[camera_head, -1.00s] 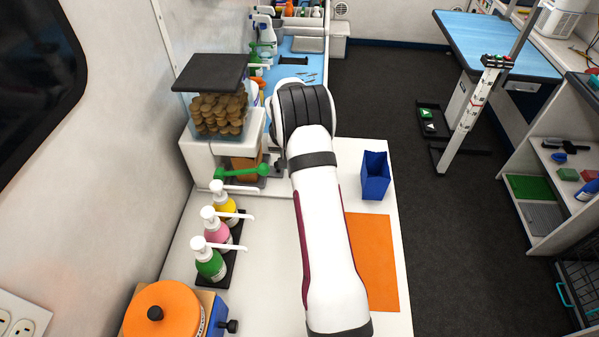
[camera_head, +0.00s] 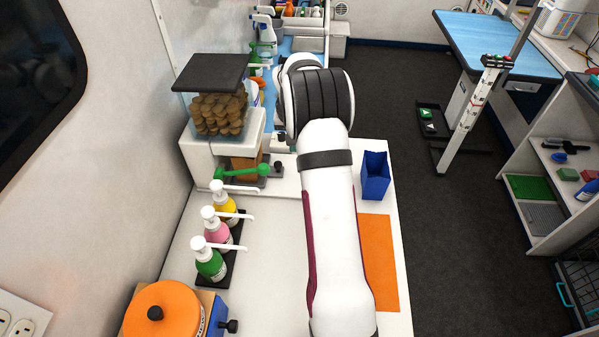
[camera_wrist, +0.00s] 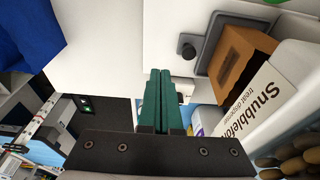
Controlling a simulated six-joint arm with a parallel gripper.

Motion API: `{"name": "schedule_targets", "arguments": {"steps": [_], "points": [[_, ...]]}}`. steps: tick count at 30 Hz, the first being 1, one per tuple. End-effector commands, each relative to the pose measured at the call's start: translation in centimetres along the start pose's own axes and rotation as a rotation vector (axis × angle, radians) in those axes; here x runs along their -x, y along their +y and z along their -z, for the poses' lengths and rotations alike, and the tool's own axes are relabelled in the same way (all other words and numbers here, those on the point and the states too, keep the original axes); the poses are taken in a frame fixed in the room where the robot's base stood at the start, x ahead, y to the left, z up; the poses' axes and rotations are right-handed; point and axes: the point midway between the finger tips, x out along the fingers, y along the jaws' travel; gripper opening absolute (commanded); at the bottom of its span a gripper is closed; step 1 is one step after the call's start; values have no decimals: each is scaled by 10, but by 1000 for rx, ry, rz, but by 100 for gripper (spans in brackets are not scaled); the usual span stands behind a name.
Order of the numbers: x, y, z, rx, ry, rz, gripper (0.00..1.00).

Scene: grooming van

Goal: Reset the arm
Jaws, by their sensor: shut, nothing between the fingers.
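My gripper (camera_wrist: 157,82) shows in the wrist view with its two green fingers side by side, shut and empty. In the head view my arm reaches away over the white counter (camera_head: 270,260), and the gripper itself is hidden behind my arm. In the wrist view the treat dispenser (camera_wrist: 265,105), labelled "Snubblefo…", is to the right of the fingers. A brown box (camera_wrist: 240,62) in a grey tray sits beside it. The blue bin (camera_wrist: 25,38) is at the upper left.
The dispenser with treats (camera_head: 218,112) stands at the counter's back left. Several pump bottles (camera_head: 217,235) stand in a rack on the left, behind an orange-lidded pot (camera_head: 160,312). The blue bin (camera_head: 375,176) and orange mat (camera_head: 378,260) lie right of my arm. Dark floor beyond is open.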

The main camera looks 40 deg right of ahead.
Motion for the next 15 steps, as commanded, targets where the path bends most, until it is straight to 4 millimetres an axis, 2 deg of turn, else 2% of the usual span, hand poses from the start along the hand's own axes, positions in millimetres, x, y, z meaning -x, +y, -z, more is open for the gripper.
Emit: {"name": "schedule_targets", "arguments": {"steps": [7,9,11,14,15], "points": [[0,0,0,0,0,0,0],[8,-5,-2,6,7,7,0],[31,-18,-8,21,24,26,0],[101,-55,-40,76,76,92,0],[132,-69,-61,102,97,126,0]]}}
